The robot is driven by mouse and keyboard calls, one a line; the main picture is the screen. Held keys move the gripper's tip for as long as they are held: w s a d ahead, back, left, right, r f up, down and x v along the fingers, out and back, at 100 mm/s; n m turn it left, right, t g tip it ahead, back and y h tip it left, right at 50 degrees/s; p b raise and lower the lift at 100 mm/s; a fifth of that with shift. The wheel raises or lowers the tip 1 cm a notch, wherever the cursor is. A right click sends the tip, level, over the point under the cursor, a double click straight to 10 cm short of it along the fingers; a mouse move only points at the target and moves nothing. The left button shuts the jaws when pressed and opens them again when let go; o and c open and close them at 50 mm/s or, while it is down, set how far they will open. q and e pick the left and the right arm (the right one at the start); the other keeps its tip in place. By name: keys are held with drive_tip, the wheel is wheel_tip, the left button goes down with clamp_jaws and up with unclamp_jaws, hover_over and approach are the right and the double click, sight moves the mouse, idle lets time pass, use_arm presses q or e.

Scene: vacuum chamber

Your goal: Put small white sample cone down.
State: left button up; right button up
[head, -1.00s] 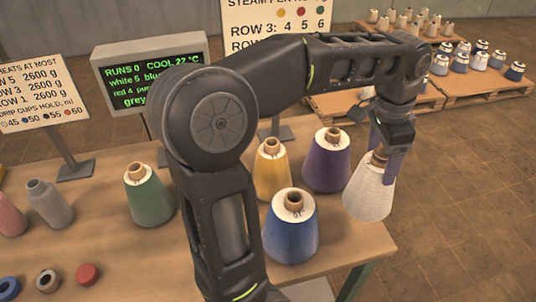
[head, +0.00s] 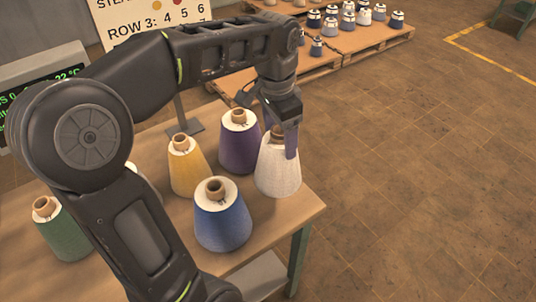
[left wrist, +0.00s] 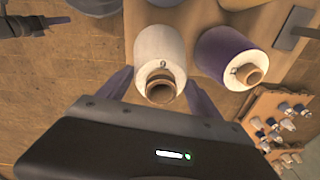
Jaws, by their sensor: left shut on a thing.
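The small white sample cone (head: 279,168) is upright at the right edge of the wooden table (head: 262,232). My left gripper (head: 284,137) is shut on the top of this cone, its purple fingers on either side of the brown tube. In the left wrist view the cone (left wrist: 160,50) sits between the two fingers (left wrist: 160,92). I cannot tell whether its base touches the table. My right gripper is out of view.
A purple cone (head: 239,148) stands just left of the white one. Yellow (head: 187,170), blue (head: 222,222) and green (head: 62,235) cones stand further left. Open floor lies right of the table. Pallets (head: 350,40) with several cones are behind.

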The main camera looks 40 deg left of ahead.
use_arm(q)
drive_tip(key=shift+f, duration=1.75)
drive_tip(key=shift+f, duration=1.85)
drive_tip(key=o, duration=2.1)
drive_tip(key=r, duration=0.8)
drive_tip(key=s+r, duration=0.1)
drive_tip(key=r, duration=0.3)
